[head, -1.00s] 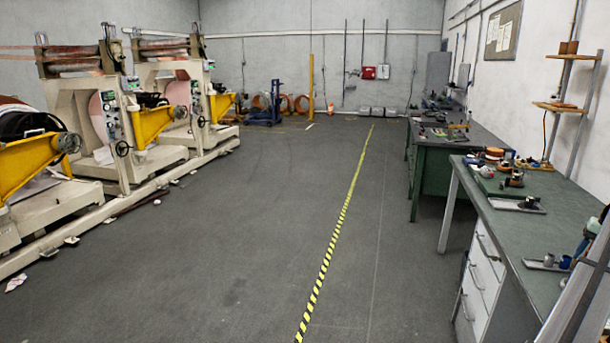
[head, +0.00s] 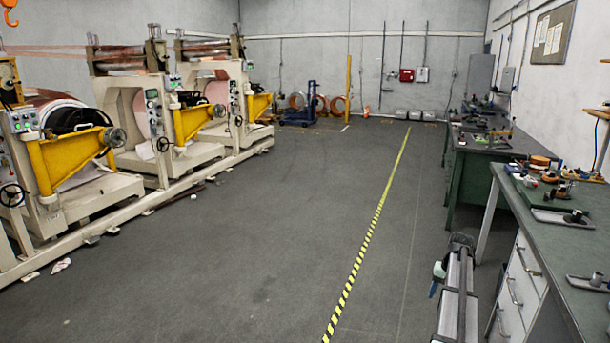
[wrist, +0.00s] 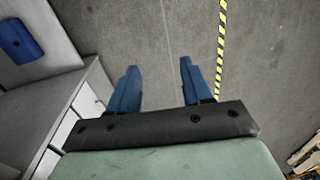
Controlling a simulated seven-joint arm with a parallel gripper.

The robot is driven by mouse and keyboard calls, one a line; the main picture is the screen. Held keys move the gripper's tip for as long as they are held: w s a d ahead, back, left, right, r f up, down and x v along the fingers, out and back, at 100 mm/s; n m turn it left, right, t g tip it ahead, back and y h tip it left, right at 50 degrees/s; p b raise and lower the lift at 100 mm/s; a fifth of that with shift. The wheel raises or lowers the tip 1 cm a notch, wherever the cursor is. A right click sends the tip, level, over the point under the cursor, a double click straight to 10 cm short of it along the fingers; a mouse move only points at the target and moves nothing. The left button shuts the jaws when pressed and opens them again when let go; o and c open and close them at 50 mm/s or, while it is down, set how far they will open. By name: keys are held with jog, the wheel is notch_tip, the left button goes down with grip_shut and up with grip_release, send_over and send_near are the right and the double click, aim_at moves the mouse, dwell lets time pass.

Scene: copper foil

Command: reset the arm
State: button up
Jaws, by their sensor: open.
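My gripper (wrist: 158,68) shows in the wrist view with its two blue fingers spread wide apart. Nothing is between them, and bare grey floor lies beyond the tips. In the head view my arm stands at the lower right, over the floor just left of the near workbench (head: 545,195).
The bench's white drawers (head: 518,285) are close to my arm; a drawer front also shows at the left of the wrist view (wrist: 80,112). A yellow-black floor strip (head: 372,235) runs left of my arm. Cream machines (head: 140,120) line the left. The middle floor is clear.

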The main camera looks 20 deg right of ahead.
jog(key=w+a+f+n, duration=0.1)
jog(key=w+a+f, duration=0.15)
jog(key=a, duration=0.75)
jog(key=w+a+f+n, duration=0.2)
jog(key=a+f, duration=0.2)
jog(key=a, duration=0.6)
jog(key=w+a+f+n, duration=0.15)
jog(key=a+f, duration=0.25)
jog(key=a, duration=0.6)
jog(key=s+a+f+n, duration=0.2)
jog(key=s+a, duration=0.1)
jog(key=a, duration=0.6)
jog(key=s+a+f+n+g+h, duration=0.1)
jog(key=s+a+f, duration=0.1)
jog(key=a, duration=0.7)
jog(key=s+a+f+n, duration=0.2)
jog(key=s+a+f, duration=0.1)
jog(key=a, duration=0.7)
jog(key=s+f+g, duration=0.3)
jog(key=s+f, duration=0.7)
jog(key=s, duration=0.5)
jog(key=s+f+g, duration=0.3)
jog(key=s+f, duration=0.7)
jog(key=s, duration=0.5)
jog(key=shift+g, duration=0.4)
